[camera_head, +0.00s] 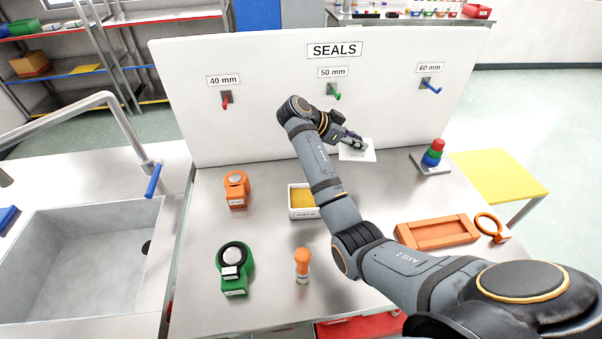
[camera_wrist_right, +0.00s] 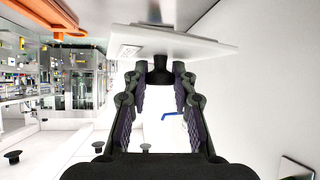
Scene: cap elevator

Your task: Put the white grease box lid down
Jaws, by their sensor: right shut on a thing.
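The white grease box lid (camera_head: 358,154) is a flat white square near the back of the table, in front of the seals panel. My right gripper (camera_head: 353,142) is shut on the lid's black knob. In the right wrist view, the lid (camera_wrist_right: 185,44) spans beyond the fingertips and the knob (camera_wrist_right: 160,66) sits between the fingers. I cannot tell whether the lid touches the table. The open white grease box (camera_head: 304,214) holds yellow grease at the table's middle, partly behind my right arm. My left gripper is out of view.
A stack of coloured rings on a base (camera_head: 433,168) stands right of the lid. An orange tray (camera_head: 400,233) and orange ring (camera_head: 487,226) lie at right. Orange (camera_head: 236,200) and green (camera_head: 235,283) fixtures stand at left. The white panel (camera_head: 270,130) rises behind.

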